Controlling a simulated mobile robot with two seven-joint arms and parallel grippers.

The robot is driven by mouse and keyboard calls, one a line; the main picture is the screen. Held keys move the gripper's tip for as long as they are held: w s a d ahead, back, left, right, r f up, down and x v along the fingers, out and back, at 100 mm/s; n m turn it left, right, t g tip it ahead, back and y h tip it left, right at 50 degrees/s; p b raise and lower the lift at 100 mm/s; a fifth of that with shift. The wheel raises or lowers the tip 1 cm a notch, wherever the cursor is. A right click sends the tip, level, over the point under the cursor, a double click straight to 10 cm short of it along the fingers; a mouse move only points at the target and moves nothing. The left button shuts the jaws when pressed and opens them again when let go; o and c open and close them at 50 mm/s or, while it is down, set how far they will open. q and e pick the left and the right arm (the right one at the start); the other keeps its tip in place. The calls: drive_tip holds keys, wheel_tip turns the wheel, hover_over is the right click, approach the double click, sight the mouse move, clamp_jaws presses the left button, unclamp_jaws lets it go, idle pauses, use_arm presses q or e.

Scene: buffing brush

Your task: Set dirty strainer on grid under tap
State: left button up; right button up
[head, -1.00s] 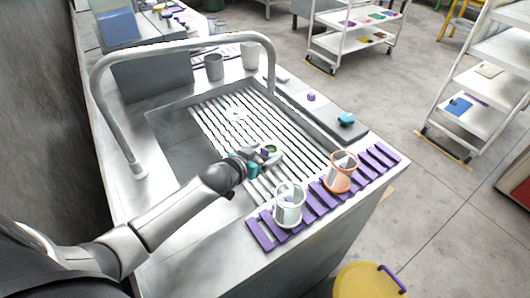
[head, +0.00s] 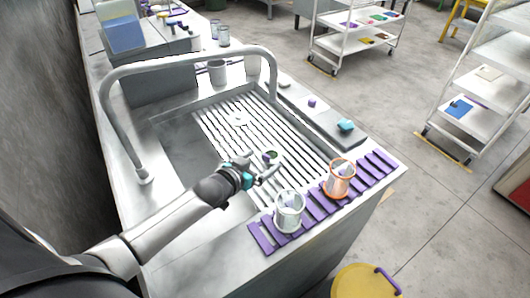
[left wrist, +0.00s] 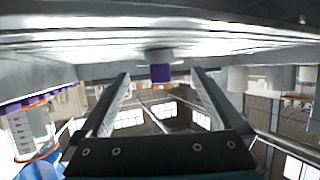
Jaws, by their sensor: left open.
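My right gripper is not in view.
A clear jar (head: 289,211) and an orange-rimmed jar (head: 339,179) stand on a purple slatted mat (head: 376,163) at the front right. A teal sponge-like piece (head: 346,126) sits on the right ledge.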

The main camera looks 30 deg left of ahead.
use_arm(q)
drive_tip(key=p+v, duration=0.2)
drive_tip(key=v, duration=0.1)
drive_tip(key=shift+s+r+p, duration=0.2)
drive_tip(key=shift+s+p, duration=0.05)
drive_tip(key=shift+p, duration=0.1)
drive_tip(key=shift+s+a, duration=0.1)
drive_tip(key=shift+s, duration=0.25)
idle(2.0)
